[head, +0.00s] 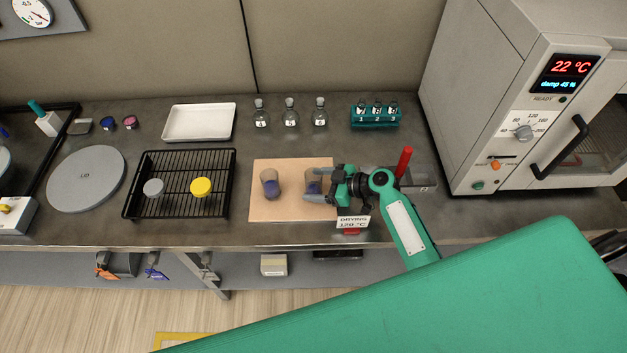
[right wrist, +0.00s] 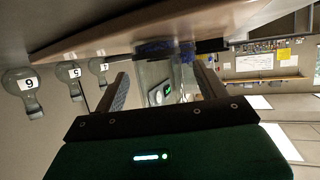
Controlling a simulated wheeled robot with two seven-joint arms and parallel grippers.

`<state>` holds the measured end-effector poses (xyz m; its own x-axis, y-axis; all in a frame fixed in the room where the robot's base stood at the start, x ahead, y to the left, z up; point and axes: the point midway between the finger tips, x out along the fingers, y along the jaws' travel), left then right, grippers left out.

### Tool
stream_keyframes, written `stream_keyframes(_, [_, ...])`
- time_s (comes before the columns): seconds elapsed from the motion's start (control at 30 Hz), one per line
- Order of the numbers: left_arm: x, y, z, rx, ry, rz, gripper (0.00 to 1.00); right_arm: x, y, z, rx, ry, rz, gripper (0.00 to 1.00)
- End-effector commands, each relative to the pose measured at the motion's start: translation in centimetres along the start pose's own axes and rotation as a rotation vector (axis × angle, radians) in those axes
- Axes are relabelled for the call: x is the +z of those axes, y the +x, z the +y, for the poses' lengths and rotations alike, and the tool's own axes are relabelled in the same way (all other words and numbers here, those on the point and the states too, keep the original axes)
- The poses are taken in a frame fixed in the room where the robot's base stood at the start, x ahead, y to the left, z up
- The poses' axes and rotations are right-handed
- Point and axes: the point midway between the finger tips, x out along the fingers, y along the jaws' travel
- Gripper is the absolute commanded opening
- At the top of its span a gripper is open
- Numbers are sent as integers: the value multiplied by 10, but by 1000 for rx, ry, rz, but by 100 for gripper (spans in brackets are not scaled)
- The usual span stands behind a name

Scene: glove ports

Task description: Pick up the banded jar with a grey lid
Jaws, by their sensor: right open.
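No jar with a clear band and grey lid can be made out. A grey lid-like disc (head: 153,187) and a yellow one (head: 200,187) are on the black wire rack (head: 178,155). Two clear glass vessels with blue contents stand on the tan board (head: 288,213): the left glass (head: 270,185) is free, the right glass (head: 313,184) is partly hidden by my right gripper (head: 322,184). In the right wrist view, the open fingers (right wrist: 165,88) are on either side of clear glass (right wrist: 165,72) with blue in it; contact is unclear. My left gripper is out of view.
A drying oven (head: 480,120) stands at the right. Several flasks (head: 290,115) and a teal vial rack (head: 375,118) are behind the board. A white tray (head: 200,122) and a round grey lid plate (head: 87,178) lie left. A red stick (head: 404,162) rises beside my right wrist.

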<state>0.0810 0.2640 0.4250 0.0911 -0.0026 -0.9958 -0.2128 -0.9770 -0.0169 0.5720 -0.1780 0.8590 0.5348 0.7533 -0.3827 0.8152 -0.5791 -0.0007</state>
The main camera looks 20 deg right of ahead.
Motion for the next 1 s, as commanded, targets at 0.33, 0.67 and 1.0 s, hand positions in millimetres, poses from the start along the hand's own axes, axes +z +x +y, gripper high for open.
stream_keyframes(0.33, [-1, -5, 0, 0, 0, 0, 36, 1, 14, 0, -1, -1, -2, 73])
stream_keyframes(0.67, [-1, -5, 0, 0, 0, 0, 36, 1, 13, 0, 0, -1, -1, 23])
stream_keyframes(1.0, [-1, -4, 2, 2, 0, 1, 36, -2, 12, 0, 0, -2, -1, 23])
